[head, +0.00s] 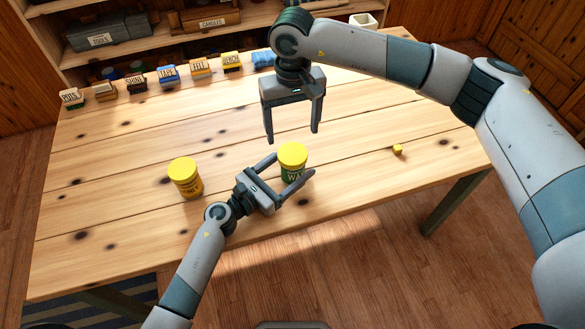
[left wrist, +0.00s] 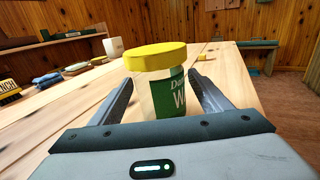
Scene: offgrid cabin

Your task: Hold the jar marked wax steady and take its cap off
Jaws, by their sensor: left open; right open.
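The jar marked wax (head: 292,172) stands upright on the table with its yellow cap (head: 292,154) on. Its label is green with white letters, cut off at "W" in the left wrist view (left wrist: 170,97). My left gripper (head: 289,176) is low at the table, open, with one finger on each side of the jar; I cannot tell whether either finger touches it. My right gripper (head: 292,136) is open and empty, pointing down above the table, behind and above the jar.
A second yellow-capped jar (head: 186,179) with a yellow-brown label stands to the left. A small yellow cube (head: 398,150) lies to the right. A white container (head: 362,22) is at the back. The table's right front is clear.

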